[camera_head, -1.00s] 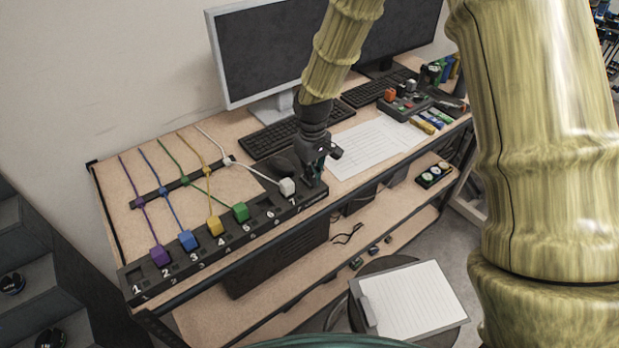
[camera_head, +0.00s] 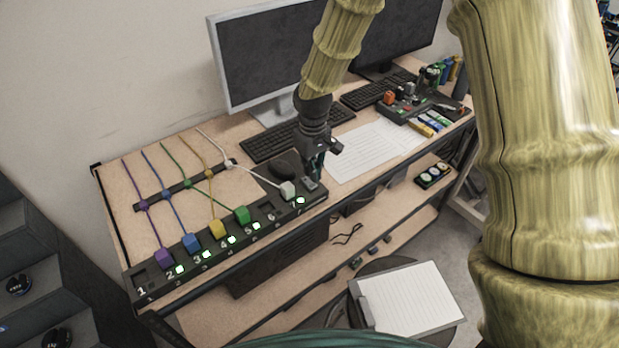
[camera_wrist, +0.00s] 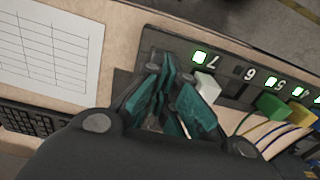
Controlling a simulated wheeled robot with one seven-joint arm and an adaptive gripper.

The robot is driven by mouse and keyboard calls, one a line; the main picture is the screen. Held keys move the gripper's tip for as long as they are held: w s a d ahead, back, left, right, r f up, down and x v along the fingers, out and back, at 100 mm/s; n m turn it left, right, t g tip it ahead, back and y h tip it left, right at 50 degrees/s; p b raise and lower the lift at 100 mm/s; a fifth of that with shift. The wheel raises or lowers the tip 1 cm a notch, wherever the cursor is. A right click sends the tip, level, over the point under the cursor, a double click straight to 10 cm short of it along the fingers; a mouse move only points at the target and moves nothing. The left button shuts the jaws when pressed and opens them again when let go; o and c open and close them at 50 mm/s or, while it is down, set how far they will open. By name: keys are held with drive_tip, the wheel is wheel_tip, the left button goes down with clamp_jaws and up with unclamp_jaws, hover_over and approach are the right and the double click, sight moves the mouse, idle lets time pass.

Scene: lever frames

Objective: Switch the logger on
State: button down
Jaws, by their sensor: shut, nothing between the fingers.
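The logger (camera_head: 222,259) is a long black strip with numbered sockets along the front of the desk. Purple (camera_head: 164,257), blue (camera_head: 192,242), yellow (camera_head: 217,229), green (camera_head: 242,215) and white (camera_head: 288,190) plugs sit in it. Green lights glow beside 2, 3, 4, 5 and 7 (camera_head: 301,200); none shows beside 1 or 6.
Coloured cables run from the plugs to a black bar (camera_head: 178,191). A monitor (camera_head: 265,55) stands behind. A clipboard (camera_head: 410,300) lies below.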

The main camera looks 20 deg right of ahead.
sight(312, 185)
drive_tip(key=shift+r+p, duration=1.15)
drive_tip(key=shift+r, duration=0.65)
